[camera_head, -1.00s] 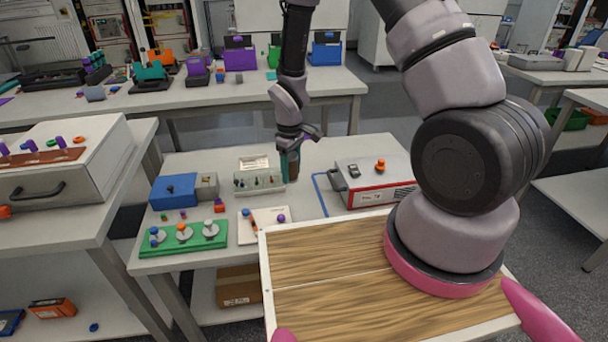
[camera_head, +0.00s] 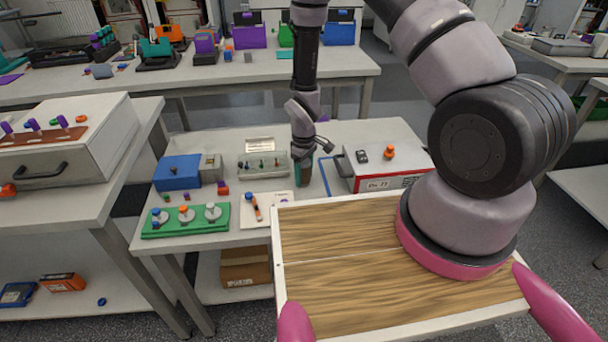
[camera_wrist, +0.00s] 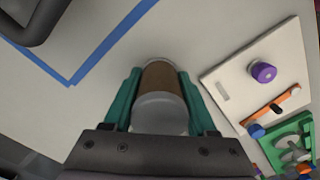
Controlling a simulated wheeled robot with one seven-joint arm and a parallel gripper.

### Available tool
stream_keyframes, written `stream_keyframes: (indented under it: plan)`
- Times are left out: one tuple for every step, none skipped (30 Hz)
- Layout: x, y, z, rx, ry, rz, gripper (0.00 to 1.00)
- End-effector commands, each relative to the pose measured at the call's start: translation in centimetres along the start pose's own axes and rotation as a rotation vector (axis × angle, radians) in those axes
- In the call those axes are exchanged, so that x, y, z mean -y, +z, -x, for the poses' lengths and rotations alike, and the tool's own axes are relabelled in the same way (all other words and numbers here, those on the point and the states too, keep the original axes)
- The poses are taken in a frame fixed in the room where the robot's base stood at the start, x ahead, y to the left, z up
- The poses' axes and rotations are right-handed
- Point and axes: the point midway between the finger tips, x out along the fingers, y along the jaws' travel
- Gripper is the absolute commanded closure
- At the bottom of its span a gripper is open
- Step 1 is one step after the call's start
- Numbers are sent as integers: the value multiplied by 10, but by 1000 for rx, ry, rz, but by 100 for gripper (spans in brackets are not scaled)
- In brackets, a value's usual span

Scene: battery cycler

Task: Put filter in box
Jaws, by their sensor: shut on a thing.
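My gripper (camera_head: 304,174) has teal fingers and points down over the middle table. In the wrist view my gripper (camera_wrist: 160,75) is shut on a brown cylinder (camera_wrist: 160,77) with a pale grey end, which appears to be the filter. I cannot tell whether its bottom touches the table. A brown cardboard box (camera_head: 245,270) sits on the shelf below the table. An open grey case (camera_head: 250,171) with small items stands just left of my gripper. Which of these is the task's box is not clear.
A red-and-white device (camera_head: 382,172) stands right of my gripper, beside blue tape (camera_head: 325,178). A blue box (camera_head: 177,173), a green fixture (camera_head: 185,221) and a white plate (camera_head: 272,212) are to the left. The tabletop between gripper and white plate is mostly clear.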

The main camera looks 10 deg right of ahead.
Motion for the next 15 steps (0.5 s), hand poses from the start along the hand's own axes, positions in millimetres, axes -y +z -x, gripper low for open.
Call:
stream_keyframes:
  plan:
    - [0,0,0,-1,1,0,99]
    - [0,0,1,-1,1,0,99]
    - [0,0,1,-1,1,0,99]
    - [0,0,1,-1,0,0,99]
    - [0,0,1,-1,0,0,99]
    - [0,0,0,-1,0,0,99]
    - [0,0,0,0,0,0,99]
    - [0,0,-2,0,0,0,99]
    - [0,0,-3,0,0,0,99]
    - [0,0,-2,0,0,0,31]
    - [0,0,-2,0,0,0,19]
    - [0,0,-2,0,0,0,12]
    - [0,0,-2,0,0,0,12]
    - [0,0,-2,0,0,0,12]
    - [0,0,-2,0,0,0,12]
